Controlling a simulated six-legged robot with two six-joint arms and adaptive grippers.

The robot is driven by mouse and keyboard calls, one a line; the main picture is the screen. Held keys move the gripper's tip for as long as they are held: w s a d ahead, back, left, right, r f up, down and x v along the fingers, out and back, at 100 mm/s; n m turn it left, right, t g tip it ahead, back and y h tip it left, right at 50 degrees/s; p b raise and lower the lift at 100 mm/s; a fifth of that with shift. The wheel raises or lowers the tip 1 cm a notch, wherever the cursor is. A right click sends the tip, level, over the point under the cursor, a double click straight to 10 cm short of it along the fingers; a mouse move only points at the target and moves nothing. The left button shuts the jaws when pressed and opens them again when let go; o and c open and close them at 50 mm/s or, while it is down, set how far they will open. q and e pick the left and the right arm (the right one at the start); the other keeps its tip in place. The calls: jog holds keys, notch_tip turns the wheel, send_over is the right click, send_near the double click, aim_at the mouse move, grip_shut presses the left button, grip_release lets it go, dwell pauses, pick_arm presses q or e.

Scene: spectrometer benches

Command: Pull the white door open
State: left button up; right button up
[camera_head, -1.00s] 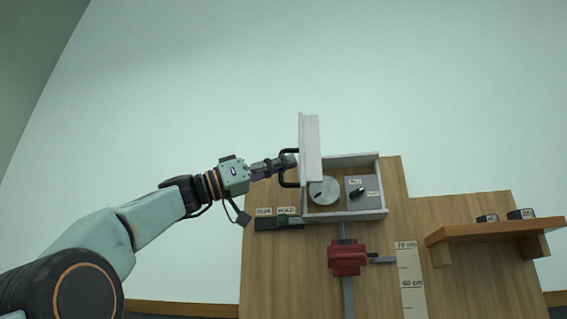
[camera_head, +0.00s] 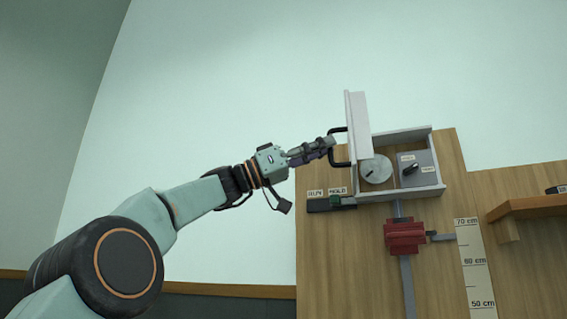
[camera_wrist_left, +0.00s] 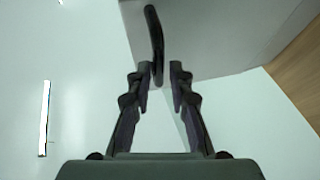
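The white door (camera_head: 357,125) stands swung open at the left side of the shallow white box on the wooden board, seen nearly edge-on. Its black bar handle (camera_head: 331,160) is on the door's left face. My left gripper (camera_head: 331,143) is at the handle, left of the door. In the left wrist view, the fingers of my left gripper (camera_wrist_left: 161,70) are apart, with the end of the black handle (camera_wrist_left: 156,40) between the tips and gaps beside it. The door's pale face (camera_wrist_left: 215,35) fills the upper right there. My right gripper is not in view.
The open box (camera_head: 436,160) holds a round grey dial (camera_head: 376,169) and a grey panel with a black knob (camera_head: 414,168). Below are a red clamp (camera_head: 405,237) and a scale strip (camera_head: 474,265). A wooden shelf (camera_head: 535,206) juts out at right.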

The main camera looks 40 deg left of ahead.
pick_arm(q)
jog(key=v, duration=0.9)
jog(key=shift+s+a, duration=0.25)
jog(key=shift+s, duration=0.05)
jog(key=shift+a+f, duration=0.1)
